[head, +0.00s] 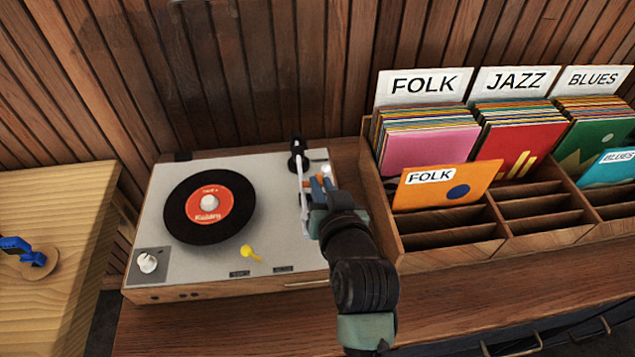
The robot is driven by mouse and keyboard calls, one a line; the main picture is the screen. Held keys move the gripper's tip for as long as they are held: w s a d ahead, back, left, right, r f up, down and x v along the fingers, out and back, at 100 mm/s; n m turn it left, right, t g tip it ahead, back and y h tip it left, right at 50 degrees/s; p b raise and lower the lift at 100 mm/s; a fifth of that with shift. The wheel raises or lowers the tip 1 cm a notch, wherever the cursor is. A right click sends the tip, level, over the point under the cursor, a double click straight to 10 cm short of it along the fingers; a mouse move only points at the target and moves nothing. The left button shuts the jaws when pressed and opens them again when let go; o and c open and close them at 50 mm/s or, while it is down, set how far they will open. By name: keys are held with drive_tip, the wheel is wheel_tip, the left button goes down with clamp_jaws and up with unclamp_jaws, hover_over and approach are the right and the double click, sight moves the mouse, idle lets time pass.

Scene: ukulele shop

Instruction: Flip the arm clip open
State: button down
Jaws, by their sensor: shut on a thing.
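The record player (280,250) has a white tonearm (301,180) along the right side of its deck, running from a black mount (297,152) at the back. My gripper (318,184) reaches in from the front right and is shut at the tonearm's right side. A small orange piece, which looks like the arm clip (327,182), shows between and beside the blue fingertips. The fingers and wrist hide most of it, so its angle cannot be told.
A black record with a red label (208,204) lies on the platter, left of the tonearm. A yellow lever (250,253) and a knob (147,262) are at the deck's front. A wooden record crate (450,237) stands close to the right. A wooden slat wall is behind.

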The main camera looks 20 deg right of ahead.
drive_tip(key=m, duration=0.1)
drive_tip(key=d+m+y, duration=0.1)
drive_tip(key=d+f+m+t+b, duration=0.1)
drive_tip(key=shift+s+d+y, duration=0.1)
drive_tip(key=shift+s+y, duration=0.2)
drive_tip(key=shift+y, duration=0.1)
drive_tip(key=shift+s+d+f+m+t+y+b, duration=0.15)
drive_tip(key=shift+d+f+m+t+y+b, duration=0.15)
drive_tip(key=shift+d+f+m+y+b, duration=0.35)
drive_tip(key=shift+s+d+f+m+t+y+b, duration=0.1)
drive_tip(key=shift+f+m+t+y+b, duration=0.1)
drive_tip(key=shift+m+b, duration=0.35)
drive_tip(key=shift+f+m+t+y+b, duration=0.15)
drive_tip(key=shift+m+t+b, duration=0.1)
drive_tip(key=shift+m, duration=0.45)
drive_tip(key=shift+r, duration=0.1)
drive_tip(key=c, duration=0.9)
unclamp_jaws()
drive_tip(key=s, duration=0.4)
drive_tip(key=s+r, duration=0.1)
drive_tip(key=s, duration=0.3)
drive_tip(key=s+d+r, duration=0.1)
drive_tip(key=s, duration=0.3)
drive_tip(key=shift+s+r, duration=0.2)
drive_tip(key=shift+s, duration=0.15)
